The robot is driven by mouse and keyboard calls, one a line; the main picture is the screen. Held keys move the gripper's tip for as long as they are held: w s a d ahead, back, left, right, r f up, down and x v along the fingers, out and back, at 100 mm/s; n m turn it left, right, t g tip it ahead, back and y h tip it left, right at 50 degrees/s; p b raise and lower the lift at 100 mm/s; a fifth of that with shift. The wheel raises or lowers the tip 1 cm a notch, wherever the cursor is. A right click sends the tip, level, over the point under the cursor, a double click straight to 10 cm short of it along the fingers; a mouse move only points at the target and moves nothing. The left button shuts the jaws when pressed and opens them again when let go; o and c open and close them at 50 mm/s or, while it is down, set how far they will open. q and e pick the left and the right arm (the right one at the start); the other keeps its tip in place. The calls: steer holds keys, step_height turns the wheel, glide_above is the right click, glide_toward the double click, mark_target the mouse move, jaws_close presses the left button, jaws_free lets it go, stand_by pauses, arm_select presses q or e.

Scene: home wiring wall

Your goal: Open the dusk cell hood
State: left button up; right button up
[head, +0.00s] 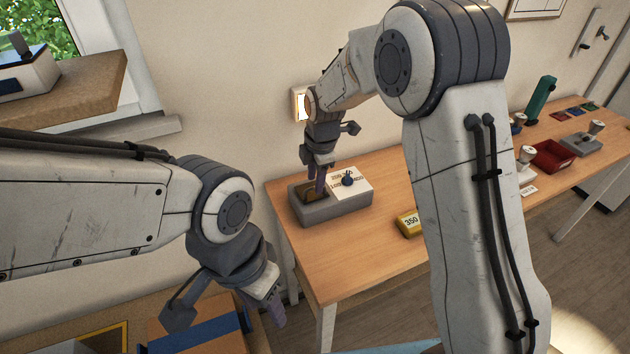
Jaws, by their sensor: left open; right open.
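I cannot tell for sure which thing is the dusk cell hood. A white box (35,75) with a dark, blue-edged top and a grey piece on it stands on the wooden sill by the window at the upper left, cut by the frame edge. My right gripper (318,188) is open and points down at the left part of a grey box (335,212) on the table; I cannot tell whether it touches. My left gripper (274,305) is open and empty at the lower left, well below the sill and apart from the white box.
The grey box carries a pale printed card with a dark knob (348,179). A yellow block marked 350 (408,224) lies on the wooden table (345,262). A red tray (553,156) and a green cylinder (541,99) stand further right. A lit wall fitting (298,103) is behind my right arm.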

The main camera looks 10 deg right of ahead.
steer(key=shift+w+f, duration=0.1)
steer(key=shift+f, duration=0.6)
jaws_close()
stand_by(1.0)
